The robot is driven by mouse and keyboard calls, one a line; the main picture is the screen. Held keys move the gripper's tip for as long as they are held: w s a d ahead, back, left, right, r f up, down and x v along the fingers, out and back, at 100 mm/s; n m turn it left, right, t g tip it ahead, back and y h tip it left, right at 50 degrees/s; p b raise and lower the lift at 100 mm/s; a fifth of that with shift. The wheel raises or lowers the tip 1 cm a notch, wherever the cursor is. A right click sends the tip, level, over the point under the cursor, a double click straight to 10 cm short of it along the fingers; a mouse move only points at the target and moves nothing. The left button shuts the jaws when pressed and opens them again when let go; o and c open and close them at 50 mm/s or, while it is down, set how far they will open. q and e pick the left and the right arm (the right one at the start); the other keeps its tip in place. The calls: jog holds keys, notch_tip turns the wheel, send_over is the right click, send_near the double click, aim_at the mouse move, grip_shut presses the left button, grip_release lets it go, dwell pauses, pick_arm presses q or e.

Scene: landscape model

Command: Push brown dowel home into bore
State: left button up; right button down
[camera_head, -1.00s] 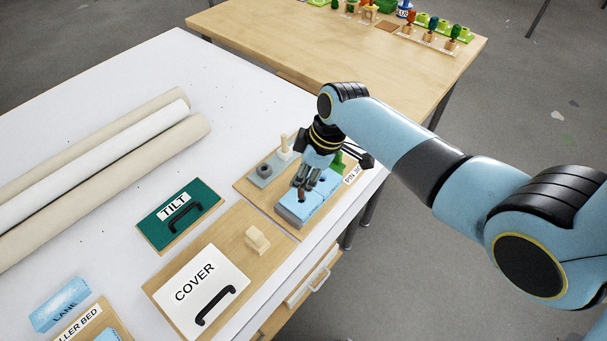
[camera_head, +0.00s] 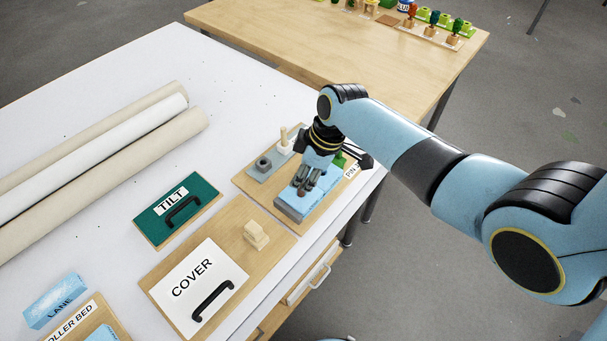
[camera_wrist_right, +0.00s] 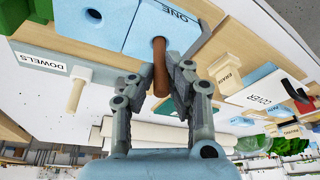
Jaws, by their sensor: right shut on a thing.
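The brown dowel (camera_wrist_right: 160,72) stands with its far end at the dark bore of the blue block (camera_wrist_right: 145,30), marked ONE; how deep it sits is hard to tell. My right gripper (camera_wrist_right: 160,82) is shut on the dowel. In the head view, the right gripper (camera_head: 303,188) is low over the blue block (camera_head: 290,208), and only a little of the brown dowel (camera_head: 301,192) shows below the fingers. My left gripper is in neither view.
A grey plate with a dark ring (camera_head: 263,163) and a pale peg (camera_head: 284,140) lies behind the block. A COVER panel (camera_head: 193,290) with a black handle, a TILT panel (camera_head: 170,212) and long rolls (camera_head: 120,150) lie to the left. White table is clear between them.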

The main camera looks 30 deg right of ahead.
jog(key=shift+f+b, duration=0.45)
jog(key=shift+f, duration=0.25)
jog(key=c, duration=1.2)
grip_release()
jog(key=shift+c, duration=0.2)
jog(key=shift+r, duration=0.15)
jog(key=v, duration=1.1)
jog(key=shift+s+r, duration=0.15)
jog(key=shift+r, duration=0.2)
jog(key=shift+d, duration=0.1)
